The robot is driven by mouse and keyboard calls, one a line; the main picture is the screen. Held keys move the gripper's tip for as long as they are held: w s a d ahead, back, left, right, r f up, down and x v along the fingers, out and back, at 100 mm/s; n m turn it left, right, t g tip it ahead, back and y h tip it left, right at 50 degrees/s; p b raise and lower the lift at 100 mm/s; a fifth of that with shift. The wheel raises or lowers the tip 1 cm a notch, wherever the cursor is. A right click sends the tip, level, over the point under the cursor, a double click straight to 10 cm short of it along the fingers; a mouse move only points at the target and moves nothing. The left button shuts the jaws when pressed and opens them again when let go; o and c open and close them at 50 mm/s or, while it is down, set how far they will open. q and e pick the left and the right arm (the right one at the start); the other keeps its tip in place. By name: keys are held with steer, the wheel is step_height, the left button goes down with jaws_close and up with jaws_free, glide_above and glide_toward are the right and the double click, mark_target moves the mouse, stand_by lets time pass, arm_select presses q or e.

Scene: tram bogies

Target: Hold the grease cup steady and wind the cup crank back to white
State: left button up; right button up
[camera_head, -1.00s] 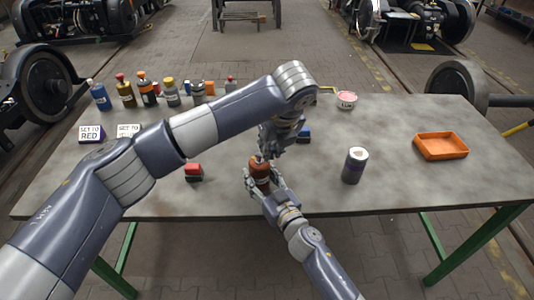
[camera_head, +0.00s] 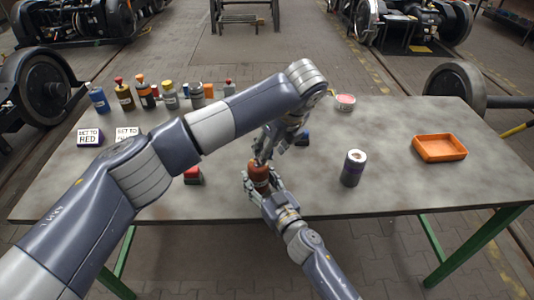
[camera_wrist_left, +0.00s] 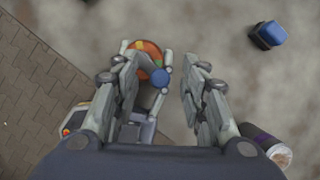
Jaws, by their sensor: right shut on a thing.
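The grease cup (camera_head: 259,174), a reddish-brown body, stands near the front middle of the table. My right gripper (camera_head: 258,184) is shut on it from the front. My left gripper (camera_head: 265,154) is above the cup and hides part of its top. In the left wrist view, the cup's round top (camera_wrist_left: 148,52) shows orange and some green. The blue knob of the cup crank (camera_wrist_left: 161,77) lies between the fingers of my left gripper (camera_wrist_left: 160,72), nearer the left finger. These fingers are apart; whether one touches the knob I cannot tell.
Two cards (camera_head: 90,138) stand at the left; one reads SET TO RED. Several bottles (camera_head: 142,94) line the back left. A red block (camera_head: 193,175) lies left of the cup. A dark can (camera_head: 353,168) and an orange tray (camera_head: 440,147) are at the right. The front right is clear.

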arm_select(q)
steer(key=v, duration=1.2)
arm_select(e)
steer(key=o, duration=1.2)
steer(key=v, duration=1.2)
steer(key=shift+d+f, duration=0.1)
